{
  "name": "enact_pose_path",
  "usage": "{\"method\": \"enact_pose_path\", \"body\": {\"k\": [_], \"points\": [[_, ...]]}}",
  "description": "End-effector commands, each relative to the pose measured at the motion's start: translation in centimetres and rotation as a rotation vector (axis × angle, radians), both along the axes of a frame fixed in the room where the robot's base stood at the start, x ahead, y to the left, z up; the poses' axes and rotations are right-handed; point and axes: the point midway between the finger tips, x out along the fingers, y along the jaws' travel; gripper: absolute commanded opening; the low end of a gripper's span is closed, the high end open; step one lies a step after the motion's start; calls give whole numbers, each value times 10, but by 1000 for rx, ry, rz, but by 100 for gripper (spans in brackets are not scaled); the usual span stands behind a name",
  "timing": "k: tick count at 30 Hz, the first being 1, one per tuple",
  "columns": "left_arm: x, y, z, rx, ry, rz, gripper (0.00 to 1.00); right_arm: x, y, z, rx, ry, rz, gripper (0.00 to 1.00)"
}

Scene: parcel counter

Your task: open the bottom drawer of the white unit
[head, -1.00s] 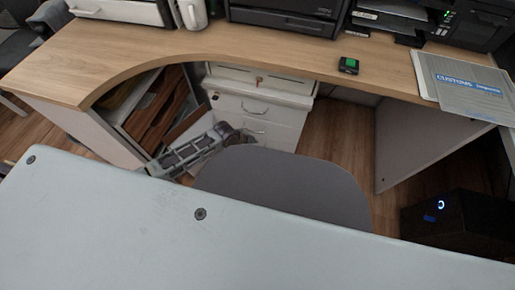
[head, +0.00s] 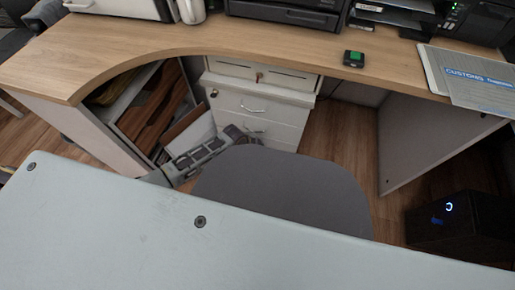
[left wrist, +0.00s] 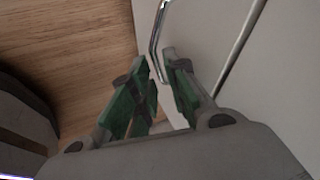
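The white unit (head: 285,98) stands under the desk, with stacked drawers and a key in the top lock. A curved handle (head: 254,109) shows on an upper drawer. The low part, with the bottom drawer, is mostly hidden behind the grey chair back and my left arm. My left gripper (head: 248,138) is low at the unit's front, its fingers hard to make out there. In the left wrist view its green-padded fingers (left wrist: 158,62) are apart, with a metal bar handle (left wrist: 153,42) on a pale front between and beyond their tips. Contact cannot be told. My right gripper is not seen.
The grey chair back (head: 290,190) stands close in front of the unit. A black box with a blue light (head: 460,220) stands at the right. Floor shows right of the unit.

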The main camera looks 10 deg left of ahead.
Motion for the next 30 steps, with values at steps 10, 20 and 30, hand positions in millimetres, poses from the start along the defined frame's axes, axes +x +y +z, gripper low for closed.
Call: {"method": "enact_pose_path", "body": {"k": [10, 20, 30], "points": [[1, -1, -2, 0, 0, 0, 16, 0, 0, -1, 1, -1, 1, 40], [1, -1, -2, 0, 0, 1, 0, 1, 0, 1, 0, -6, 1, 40], [-1, 0, -2, 0, 1, 1, 0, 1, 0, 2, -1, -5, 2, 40]]}}
